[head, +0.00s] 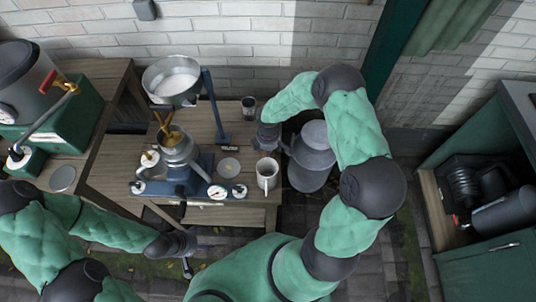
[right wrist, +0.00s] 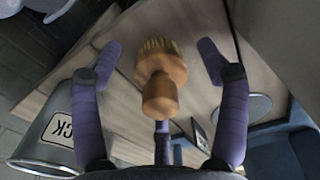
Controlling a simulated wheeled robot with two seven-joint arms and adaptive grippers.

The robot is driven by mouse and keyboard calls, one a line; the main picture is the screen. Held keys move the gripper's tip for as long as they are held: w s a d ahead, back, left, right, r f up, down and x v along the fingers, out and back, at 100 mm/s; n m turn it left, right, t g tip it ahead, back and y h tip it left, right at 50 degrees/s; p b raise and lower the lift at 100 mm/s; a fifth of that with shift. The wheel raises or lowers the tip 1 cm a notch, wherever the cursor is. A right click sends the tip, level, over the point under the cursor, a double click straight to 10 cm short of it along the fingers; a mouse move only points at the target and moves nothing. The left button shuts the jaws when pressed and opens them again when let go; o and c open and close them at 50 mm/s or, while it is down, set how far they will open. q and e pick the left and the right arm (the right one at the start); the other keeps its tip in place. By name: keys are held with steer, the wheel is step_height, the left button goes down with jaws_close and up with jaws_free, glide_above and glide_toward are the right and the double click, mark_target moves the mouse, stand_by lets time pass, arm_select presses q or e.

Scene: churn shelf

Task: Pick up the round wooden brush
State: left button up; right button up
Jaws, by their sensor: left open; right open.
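The round wooden brush (right wrist: 160,85) has an orange-brown turned handle and a ring of pale bristles. In the right wrist view it stands between the spread fingers of my right gripper (right wrist: 158,55), with a gap visible on both sides. In the head view my right gripper (head: 268,140) is over the right part of the wooden table, and I cannot make out the brush there. My left gripper (head: 184,256) is open and empty, low in front of the table, far from the brush.
A grey churn (head: 311,160) stands right of the table. A cream separator (head: 178,150) with a bowl (head: 172,79) occupies the table (head: 228,104).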

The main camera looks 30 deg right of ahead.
steer(key=shift+r, duration=0.1)
steer(key=c, duration=1.3)
step_height(320, 180, up, 10)
steer(key=p, duration=0.4)
steer(key=shift+c, duration=0.2)
